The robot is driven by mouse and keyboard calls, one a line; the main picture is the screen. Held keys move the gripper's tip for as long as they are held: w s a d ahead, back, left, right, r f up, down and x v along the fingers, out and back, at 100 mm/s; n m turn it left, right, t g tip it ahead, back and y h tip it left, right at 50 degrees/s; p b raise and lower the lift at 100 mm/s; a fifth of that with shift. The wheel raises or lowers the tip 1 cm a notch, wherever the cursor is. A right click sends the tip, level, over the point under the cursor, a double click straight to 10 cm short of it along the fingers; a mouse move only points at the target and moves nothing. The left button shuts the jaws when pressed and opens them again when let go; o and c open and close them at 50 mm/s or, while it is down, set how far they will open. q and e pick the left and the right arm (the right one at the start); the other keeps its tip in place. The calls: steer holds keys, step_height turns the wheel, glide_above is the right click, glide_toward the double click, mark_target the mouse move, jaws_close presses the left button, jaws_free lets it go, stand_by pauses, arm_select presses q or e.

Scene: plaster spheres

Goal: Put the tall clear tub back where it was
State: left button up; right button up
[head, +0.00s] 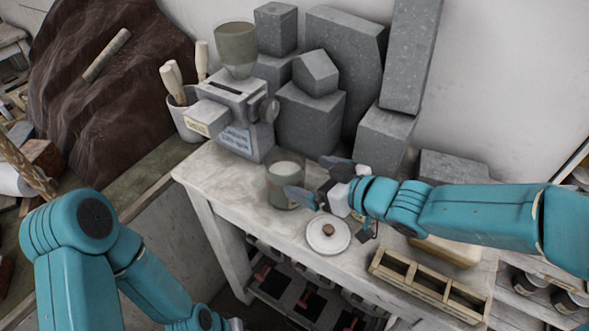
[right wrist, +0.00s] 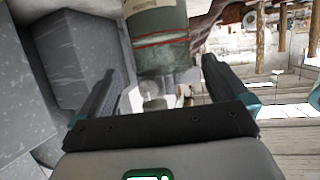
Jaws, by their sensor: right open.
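The tall clear tub (head: 280,178) stands upright on the pale bench, with whitish contents visible inside. My right gripper (head: 306,175) is open beside the tub, on its right. Its near finger overlaps the tub's right side in the head view. In the right wrist view the tub (right wrist: 158,38), with a label and a red line, shows between and just beyond the open fingertips (right wrist: 162,65). A gap shows on both sides of it. My left arm is at lower left in the head view, its gripper out of sight.
A grey grinder (head: 245,118) with a clear hopper (head: 237,45) stands left of the tub. Grey stone blocks (head: 310,120) stand behind. A round white lid (head: 328,238) lies in front. A wooden divided box (head: 425,283) and a yellowish block (head: 447,250) lie to the right.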

steer(key=shift+v, duration=1.85)
steer(key=shift+s, duration=0.1)
